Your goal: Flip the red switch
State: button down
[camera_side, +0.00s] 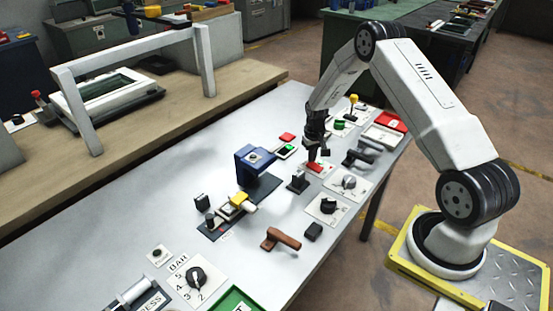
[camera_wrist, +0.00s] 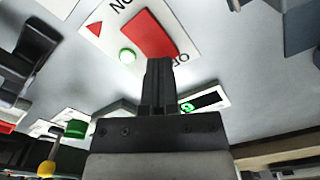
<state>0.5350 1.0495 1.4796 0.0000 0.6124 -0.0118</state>
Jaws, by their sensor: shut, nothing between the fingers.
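The red switch (camera_side: 315,167) is a flat red rocker on a white plate on the table. In the wrist view the red switch (camera_wrist: 149,35) lies near the top middle. Its plate bears "ON" at one end, partly cut off, "OFF" at the other, a red triangle and a bright green round lamp (camera_wrist: 127,56). My gripper (camera_side: 319,157) points down just above the plate. In the wrist view my gripper (camera_wrist: 160,62) is shut and empty, its tips beside the switch's lower, OFF-side end. I cannot tell whether they touch it.
A grey dial (camera_side: 348,182) and a black dial (camera_side: 327,206) are nearby. A black block (camera_side: 298,182) stands close to my gripper. A green-lit panel (camera_side: 286,150) and a blue device (camera_side: 257,168) are to the left. A green knob (camera_wrist: 76,129) shows lower left.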

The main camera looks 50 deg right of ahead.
aim_at(312, 164)
jog(key=shift+f, duration=0.75)
dwell(0.6)
jog(key=shift+r, duration=3.55)
